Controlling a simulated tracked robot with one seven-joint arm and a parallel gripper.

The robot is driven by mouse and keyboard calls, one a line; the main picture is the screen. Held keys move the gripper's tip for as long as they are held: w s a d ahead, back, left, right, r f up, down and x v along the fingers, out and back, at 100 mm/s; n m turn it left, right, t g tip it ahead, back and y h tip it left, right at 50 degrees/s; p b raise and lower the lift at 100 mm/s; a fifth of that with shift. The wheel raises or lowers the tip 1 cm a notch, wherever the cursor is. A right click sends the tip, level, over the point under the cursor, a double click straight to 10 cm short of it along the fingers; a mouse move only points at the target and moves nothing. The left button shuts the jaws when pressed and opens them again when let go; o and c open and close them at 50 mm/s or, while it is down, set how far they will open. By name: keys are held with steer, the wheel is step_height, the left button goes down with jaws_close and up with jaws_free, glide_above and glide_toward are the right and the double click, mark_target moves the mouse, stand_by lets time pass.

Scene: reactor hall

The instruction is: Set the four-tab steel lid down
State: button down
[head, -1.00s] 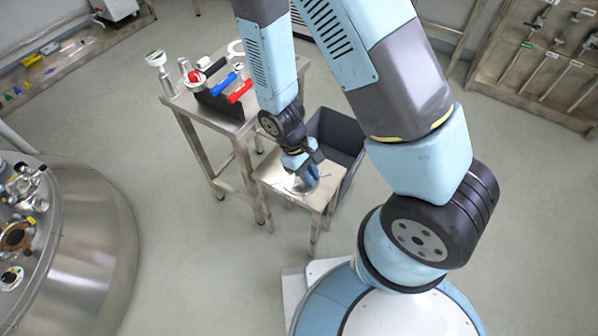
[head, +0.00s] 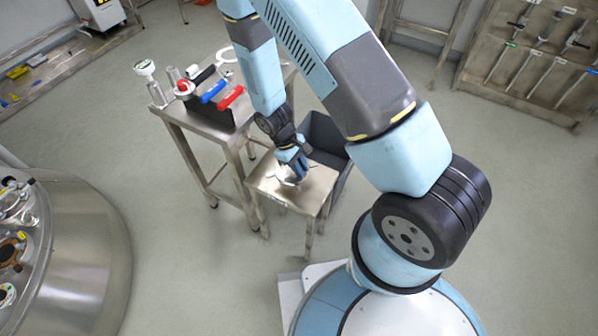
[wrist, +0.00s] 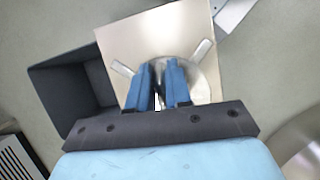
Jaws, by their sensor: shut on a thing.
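The steel lid (wrist: 208,83) is a round shiny disc. Two of its tabs stick out left and right in the wrist view; the rest is covered by my fingers. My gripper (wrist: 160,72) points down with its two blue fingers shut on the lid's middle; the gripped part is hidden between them. In the head view my gripper (head: 292,172) is over the small steel table (head: 262,188), and the lid is mostly hidden under it. The lid is at or just above the tabletop; I cannot tell whether it touches.
A dark grey open bin (head: 326,140) stands right behind the small table. A taller steel table (head: 190,116) to the left carries a black holder with red and blue-handled tools (head: 213,90). A large round steel vessel (head: 85,240) stands at lower left. Floor at right is clear.

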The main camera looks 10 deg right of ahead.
steer(key=shift+w+f, duration=0.75)
steer(key=shift+f, duration=0.2)
steer(key=shift+w+f, duration=0.1)
steer(key=shift+f, duration=1.45)
steer(key=c, duration=1)
jaws_free()
steer(key=shift+c, duration=0.2)
